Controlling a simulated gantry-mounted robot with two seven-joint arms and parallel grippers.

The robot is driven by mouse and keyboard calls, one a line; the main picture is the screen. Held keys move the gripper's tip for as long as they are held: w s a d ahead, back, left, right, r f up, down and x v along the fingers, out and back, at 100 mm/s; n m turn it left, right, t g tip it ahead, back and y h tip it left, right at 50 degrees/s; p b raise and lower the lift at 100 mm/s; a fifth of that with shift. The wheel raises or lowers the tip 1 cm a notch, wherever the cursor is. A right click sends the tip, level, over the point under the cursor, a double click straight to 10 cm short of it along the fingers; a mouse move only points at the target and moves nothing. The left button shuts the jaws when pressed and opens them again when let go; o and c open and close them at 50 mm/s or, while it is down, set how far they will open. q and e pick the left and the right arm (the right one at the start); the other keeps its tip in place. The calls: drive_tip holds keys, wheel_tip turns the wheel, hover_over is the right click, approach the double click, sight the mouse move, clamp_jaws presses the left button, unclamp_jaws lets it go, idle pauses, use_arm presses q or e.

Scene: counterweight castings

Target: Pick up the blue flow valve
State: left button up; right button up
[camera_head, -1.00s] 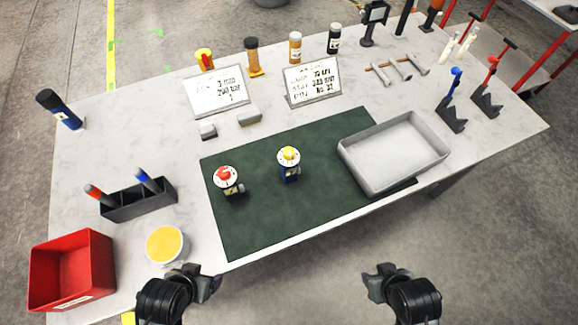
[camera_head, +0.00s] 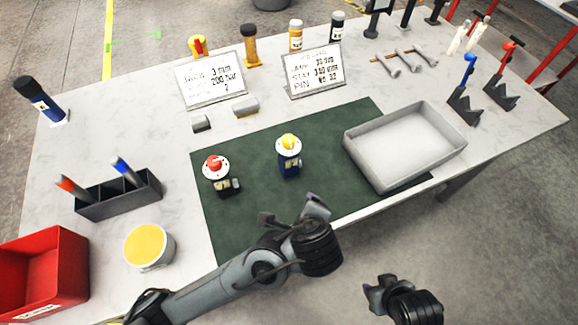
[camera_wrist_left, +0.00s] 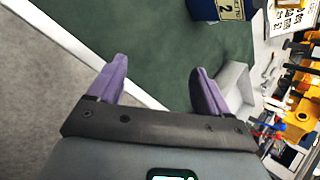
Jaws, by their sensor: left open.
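The blue flow valve (camera_head: 289,162) stands upright on the green mat (camera_head: 325,135), with a yellow knob on a white dial on top. Its blue body with a yellow-and-white label shows cut off at the top of the left wrist view (camera_wrist_left: 214,10). My left gripper (camera_head: 293,212) is open and empty, over the near edge of the mat, on the near side of the valve and apart from it. Its purple fingers (camera_wrist_left: 155,85) are spread in the wrist view. My right gripper (camera_head: 382,286) is off the table's front edge; its jaw opening is unclear.
A similar valve with a red knob (camera_head: 219,176) stands left of the blue one. A grey tray (camera_head: 372,165) lies to the right. A tub (camera_head: 148,248), a red bin (camera_head: 62,280) and a marker holder (camera_head: 120,197) are at left. Two signs (camera_head: 314,72) stand behind.

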sight(292, 164)
use_arm(q)
drive_tip(key=w+m+t+y+b, duration=0.1)
drive_tip(key=m, duration=0.1)
drive_tip(key=w+d+m+t+b, duration=0.1)
drive_tip(key=w+m, duration=0.1)
drive_tip(key=shift+f+y, duration=0.1)
drive_tip(key=shift+y, duration=0.3)
drive_tip(key=shift+w+a+f+m+t+y+b, duration=0.5)
drive_tip(key=shift+w+a+m+b, duration=0.35)
drive_tip(key=shift+w, duration=1.45)
drive_tip(key=shift+w+a+f+m+t+y+b, duration=0.35)
drive_tip(key=shift+w+a+m+t+b, duration=0.5)
drive_tip(key=shift+w, duration=1.4)
drive_tip(key=shift+w+a+f+m+t+y+b, duration=0.35)
drive_tip(key=shift+w+a+m+b, duration=0.5)
drive_tip(key=shift+w, duration=1.45)
use_arm(e)
wheel_tip(292, 164, down, 9)
drive_tip(key=shift+r, duration=0.2)
use_arm(q)
drive_tip(key=shift+d+n, duration=0.25)
drive_tip(key=shift+c, duration=0.4)
clamp_jaws()
